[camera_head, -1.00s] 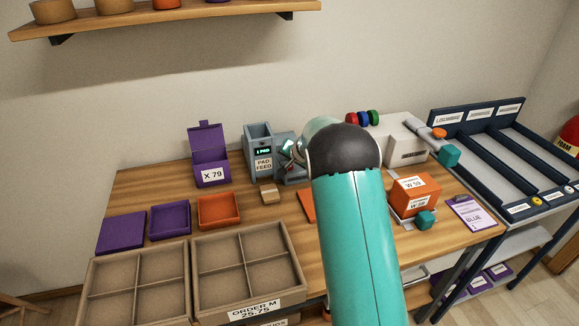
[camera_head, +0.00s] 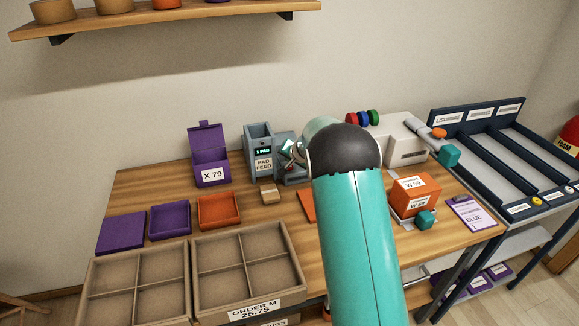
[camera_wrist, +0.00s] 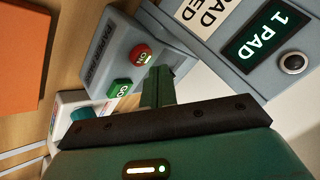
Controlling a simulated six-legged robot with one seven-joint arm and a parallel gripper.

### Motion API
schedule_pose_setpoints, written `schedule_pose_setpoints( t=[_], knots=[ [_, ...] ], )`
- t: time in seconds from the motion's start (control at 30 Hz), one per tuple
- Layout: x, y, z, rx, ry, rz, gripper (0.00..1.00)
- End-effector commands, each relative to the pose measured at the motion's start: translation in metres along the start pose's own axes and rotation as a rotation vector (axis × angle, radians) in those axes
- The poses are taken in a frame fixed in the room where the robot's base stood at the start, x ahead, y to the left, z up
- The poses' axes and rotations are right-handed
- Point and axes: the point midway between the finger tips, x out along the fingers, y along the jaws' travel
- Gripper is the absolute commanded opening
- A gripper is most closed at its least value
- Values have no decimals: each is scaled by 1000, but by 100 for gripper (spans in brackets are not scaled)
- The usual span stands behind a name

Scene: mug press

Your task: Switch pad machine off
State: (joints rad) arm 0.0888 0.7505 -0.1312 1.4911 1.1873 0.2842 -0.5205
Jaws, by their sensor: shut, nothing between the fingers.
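The pad machine is the grey unit labelled PAD FEED (camera_head: 263,165), at the back of the bench; its lit display reads 1 PAD. In the wrist view the display (camera_wrist: 266,35) is upper right, with a silver round knob (camera_wrist: 293,62) beside it. A grey control box (camera_wrist: 112,50) next to it carries a red button (camera_wrist: 141,54) and a green GO button (camera_wrist: 121,87). My gripper (camera_wrist: 160,75) is shut and empty, its tips close to the red button; I cannot tell whether they touch.
A purple X 79 box (camera_head: 209,160) stands left of the machine. A small tan block (camera_head: 270,193) lies in front. Orange and purple trays and divided cartons (camera_head: 245,313) fill the front left. A white device (camera_head: 398,140) stands at the right.

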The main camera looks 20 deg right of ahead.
Motion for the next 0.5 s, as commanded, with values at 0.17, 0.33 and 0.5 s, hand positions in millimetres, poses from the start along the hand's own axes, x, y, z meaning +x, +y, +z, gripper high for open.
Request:
schedule_pose_setpoints(
  t=[0.17,0.33,0.5],
  knots=[
    [4,4,3,2,-1,1,0],
    [6,5,4,0,0,0,0],
    [6,5,4,0,0,0,0]
  ],
)
